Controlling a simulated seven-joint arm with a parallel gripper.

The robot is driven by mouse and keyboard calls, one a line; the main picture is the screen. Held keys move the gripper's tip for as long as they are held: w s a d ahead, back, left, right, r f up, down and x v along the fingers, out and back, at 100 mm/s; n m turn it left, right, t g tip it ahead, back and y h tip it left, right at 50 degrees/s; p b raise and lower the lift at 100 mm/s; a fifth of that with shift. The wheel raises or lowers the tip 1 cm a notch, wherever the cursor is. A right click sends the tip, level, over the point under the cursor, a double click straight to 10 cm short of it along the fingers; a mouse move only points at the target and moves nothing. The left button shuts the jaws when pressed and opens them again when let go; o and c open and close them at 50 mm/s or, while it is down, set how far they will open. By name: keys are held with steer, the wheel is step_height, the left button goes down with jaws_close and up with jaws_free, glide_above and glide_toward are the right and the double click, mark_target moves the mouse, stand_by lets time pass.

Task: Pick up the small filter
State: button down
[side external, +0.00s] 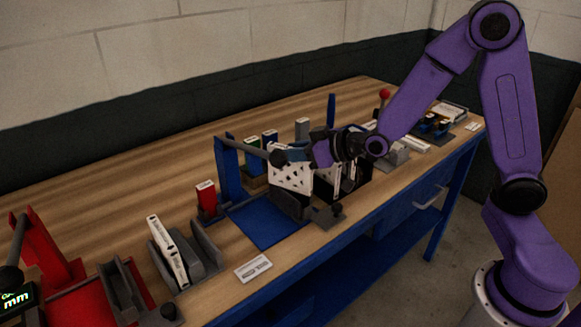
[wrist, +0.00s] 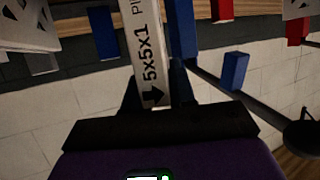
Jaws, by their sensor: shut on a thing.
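My gripper (side external: 284,157) is level above the blue fixture and points left in the side view. It is shut on a filter with a white edge (wrist: 146,45), printed "5x5x1", which stands between the two dark fingers in the wrist view (wrist: 155,98). In the side view a white panel with diamond-shaped holes (side external: 291,176) hangs at the fingertips and appears to be this filter. Its lower edge is close to the blue fixture; I cannot tell whether they touch.
A blue fixture (side external: 262,222) with an upright post and bar stands around the gripper. Another white filter (side external: 167,250) leans in a grey holder at left. A red box (side external: 206,197) stands behind. A white label card (side external: 253,268) lies near the front edge.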

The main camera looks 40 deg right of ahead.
steer(key=shift+r, duration=0.7)
step_height(320, 180, up, 2)
steer(key=shift+r, duration=0.1)
steer(key=shift+s+d+r, duration=1.3)
steer(key=shift+s+r, duration=3.4)
steer(key=shift+s, duration=2.05)
steer(key=m+h, duration=0.4)
steer(key=h, duration=0.1)
glide_above(298, 172)
steer(key=shift+t, duration=0.4)
steer(key=f, duration=0.9)
steer(key=shift+w+d+f, duration=0.15)
steer(key=shift+w+f, duration=0.05)
steer(key=shift+w, duration=0.15)
steer(key=shift+w+f, duration=0.4)
steer(key=shift+f, duration=3.5)
steer(key=shift+f, duration=0.6)
